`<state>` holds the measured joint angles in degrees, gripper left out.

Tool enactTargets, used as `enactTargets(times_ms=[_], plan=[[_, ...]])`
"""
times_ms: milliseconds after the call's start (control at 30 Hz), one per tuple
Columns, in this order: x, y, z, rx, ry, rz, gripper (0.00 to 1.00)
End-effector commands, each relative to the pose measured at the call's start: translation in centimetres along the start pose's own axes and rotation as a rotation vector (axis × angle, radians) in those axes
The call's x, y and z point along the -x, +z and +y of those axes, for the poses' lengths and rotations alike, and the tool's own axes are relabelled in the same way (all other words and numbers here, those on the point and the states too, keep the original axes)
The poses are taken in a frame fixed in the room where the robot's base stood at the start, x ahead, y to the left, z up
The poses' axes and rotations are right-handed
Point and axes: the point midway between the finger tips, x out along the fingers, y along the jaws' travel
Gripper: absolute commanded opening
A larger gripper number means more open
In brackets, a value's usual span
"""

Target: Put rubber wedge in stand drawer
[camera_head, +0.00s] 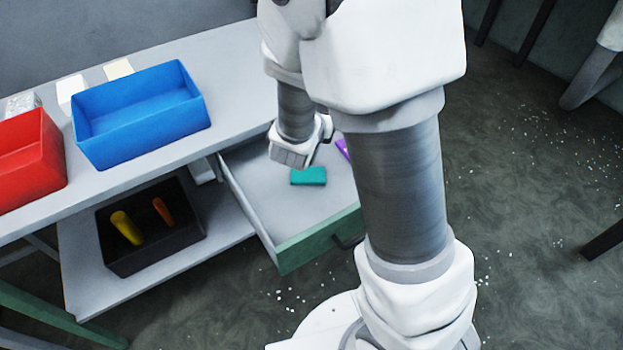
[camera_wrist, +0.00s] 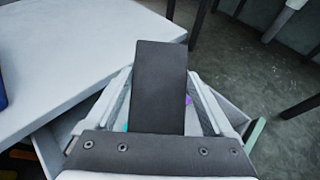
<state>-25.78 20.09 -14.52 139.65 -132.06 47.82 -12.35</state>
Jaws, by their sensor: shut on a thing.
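My gripper (camera_wrist: 160,76) is shut on a dark grey rubber wedge (camera_wrist: 161,60), which shows between the two fingers in the wrist view. In the head view my gripper (camera_head: 293,153) is over the open stand drawer (camera_head: 250,185); the wedge cannot be made out there. The drawer has a grey inside and a green front (camera_head: 318,238). A teal block (camera_head: 308,176) lies in it, and a purple thing (camera_head: 343,149) is partly hidden behind my arm. In the wrist view the drawer shows below the wedge, mostly covered by my gripper.
A blue bin (camera_head: 140,115) and a red bin (camera_head: 30,160) stand on the grey tabletop (camera_head: 235,95), left of the drawer. A black bin (camera_head: 150,262) with a yellow and an orange tool sits on the lower shelf (camera_head: 80,270). White bits lie on the floor.

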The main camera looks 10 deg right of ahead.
Motion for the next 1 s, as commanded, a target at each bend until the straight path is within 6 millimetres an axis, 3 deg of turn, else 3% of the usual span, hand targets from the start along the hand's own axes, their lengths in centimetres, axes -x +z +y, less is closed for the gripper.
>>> enactTargets(times_ms=[33, 233, 500, 767, 1000], plan=[[-1.5, -2.9, -0.6, -0.016, -0.046, 0.003, 0.14], [-4.3, -7.9, -3.7, -0.090, -0.230, -0.006, 0.14], [-5.5, -10.9, -5.7, -0.133, -0.346, -0.023, 0.14], [-7.4, -15.1, -5.8, -0.134, -0.351, -0.023, 0.14], [-8.1, -16.7, -5.8, -0.136, -0.350, -0.024, 0.14]])
